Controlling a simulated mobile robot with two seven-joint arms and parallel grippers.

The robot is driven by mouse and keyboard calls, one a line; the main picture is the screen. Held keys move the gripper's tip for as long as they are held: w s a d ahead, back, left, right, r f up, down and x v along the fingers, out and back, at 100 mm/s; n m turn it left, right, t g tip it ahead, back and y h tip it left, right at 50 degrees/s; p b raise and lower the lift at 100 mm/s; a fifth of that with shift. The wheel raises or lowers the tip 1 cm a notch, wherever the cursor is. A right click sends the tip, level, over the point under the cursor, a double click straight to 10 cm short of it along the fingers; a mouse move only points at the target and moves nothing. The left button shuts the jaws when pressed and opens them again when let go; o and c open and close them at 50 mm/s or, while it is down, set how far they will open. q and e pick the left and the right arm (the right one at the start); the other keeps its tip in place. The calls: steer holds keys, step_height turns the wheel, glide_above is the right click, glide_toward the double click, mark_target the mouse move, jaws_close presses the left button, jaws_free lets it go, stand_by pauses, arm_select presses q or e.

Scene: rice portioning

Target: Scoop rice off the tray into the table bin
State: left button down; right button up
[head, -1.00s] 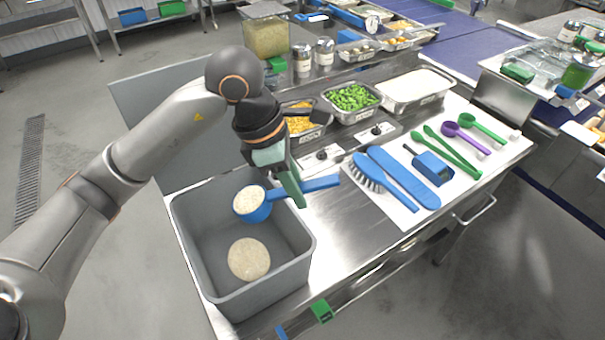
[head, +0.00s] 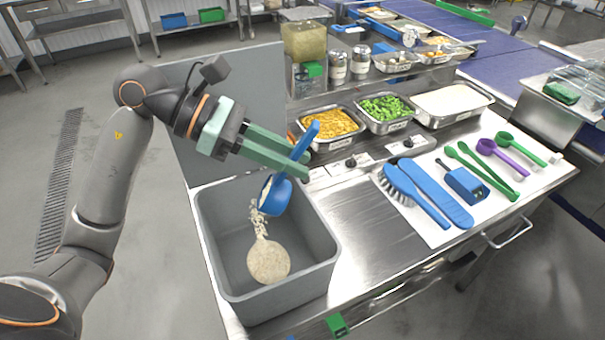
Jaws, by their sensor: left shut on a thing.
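My left gripper (head: 301,163) is shut on the handle of a blue scoop (head: 278,195). It holds the scoop tilted steeply over the grey table bin (head: 325,262). Rice grains (head: 258,222) are falling from the scoop's lip into the bin. A round heap of rice (head: 268,262) lies on the bin's floor. The white rice tray (head: 452,103) stands at the back right of the counter, full to the eye. My right gripper is not in view.
Pans of corn (head: 331,126) and green vegetables (head: 385,108) stand behind the bin. A blue brush (head: 402,186), a blue paddle (head: 436,194) and green and purple spoons lie on a white mat (head: 432,236). Steel counter right of the bin is clear.

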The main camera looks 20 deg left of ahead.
arm_select(q)
steer(key=shift+s+a+h+b, duration=0.15)
steer(key=shift+a+h+b, duration=0.25)
steer(key=shift+h, duration=0.1)
steer(key=a+h+b, duration=0.1)
steer(key=b, duration=0.1)
steer(key=a+t+h+b, duration=0.1)
steer(key=b, duration=0.2)
steer(key=s+a+h+b, duration=0.1)
steer(key=b, duration=0.1)
steer(key=shift+a+r+t+h, duration=0.2)
steer(key=shift+r+t+h, duration=0.1)
steer(key=shift+s+a+b, duration=0.15)
steer(key=shift+a+b, duration=0.05)
steer(key=shift+b, duration=0.4)
steer(key=shift+s+a+r+t+h+b, duration=0.15)
steer(key=shift+a+r+t+h+b, duration=0.1)
steer(key=shift+a+h+b, duration=0.3)
steer(key=shift+s+a+r+t+h+b, duration=0.15)
steer(key=shift+a+r+h+b, duration=0.1)
steer(key=shift+h+b, duration=0.35)
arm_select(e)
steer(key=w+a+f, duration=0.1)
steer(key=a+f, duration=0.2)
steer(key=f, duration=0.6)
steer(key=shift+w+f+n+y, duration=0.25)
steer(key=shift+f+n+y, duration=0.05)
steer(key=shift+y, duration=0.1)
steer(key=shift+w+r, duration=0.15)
